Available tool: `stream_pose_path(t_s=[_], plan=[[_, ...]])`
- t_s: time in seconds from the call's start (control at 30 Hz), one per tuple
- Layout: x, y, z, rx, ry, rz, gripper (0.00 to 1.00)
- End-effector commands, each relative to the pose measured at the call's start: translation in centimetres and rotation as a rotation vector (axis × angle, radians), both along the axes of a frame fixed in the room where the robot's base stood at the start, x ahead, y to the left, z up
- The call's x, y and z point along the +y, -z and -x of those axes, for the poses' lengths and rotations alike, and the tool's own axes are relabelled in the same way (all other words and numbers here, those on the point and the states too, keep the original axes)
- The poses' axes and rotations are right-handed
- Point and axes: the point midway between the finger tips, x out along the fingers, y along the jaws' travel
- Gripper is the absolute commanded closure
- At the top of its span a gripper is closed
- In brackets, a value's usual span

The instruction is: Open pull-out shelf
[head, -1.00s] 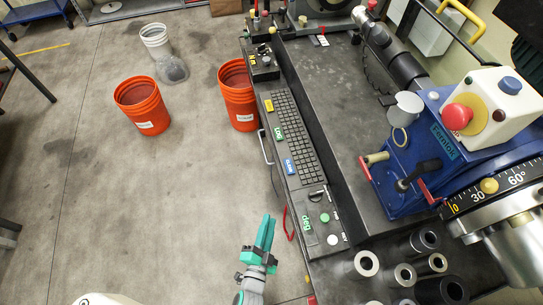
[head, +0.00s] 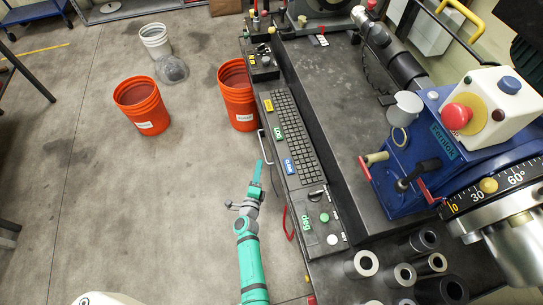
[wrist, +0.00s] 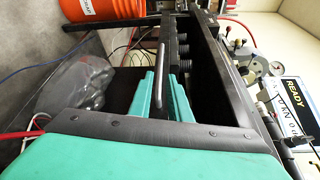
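The pull-out shelf (head: 300,166) is a dark, narrow tray along the bench's front, carrying a keyboard and labelled controls. Its slim metal bar handle (head: 262,143) is on the floor-facing side. My gripper (head: 257,172) is at the near end of this handle, its teal fingers pointing along the bench front. In the wrist view, the two stepped fingers of my gripper (wrist: 164,98) are apart, and the handle bar (wrist: 161,72) runs between them. I see a gap on the right side of the bar; whether the left finger touches it is unclear.
Two orange buckets (head: 142,105) (head: 238,98) stand on the floor, the second close to the shelf's far part. A red loop handle (head: 288,222) hangs near my forearm. The bench top (head: 330,120) holds a blue machine (head: 420,150) and metal sockets.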

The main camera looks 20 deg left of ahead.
Motion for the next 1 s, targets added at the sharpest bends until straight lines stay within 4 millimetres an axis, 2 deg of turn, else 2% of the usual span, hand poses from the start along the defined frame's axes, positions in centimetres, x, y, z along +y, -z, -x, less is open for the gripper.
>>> stream_pose_path(t_s=[0.3, 0.5, 0.7, 1.0], plan=[[1.2, 0.3, -5.1, -0.001, -0.004, 0.000, 0.83], [1.8, 0.6, -7.4, 0.001, -0.005, -0.002, 0.83], [2.0, 0.8, -8.5, 0.003, -0.008, -0.001, 0.83], [2.1, 0.8, -8.6, 0.003, -0.009, 0.000, 0.83]])
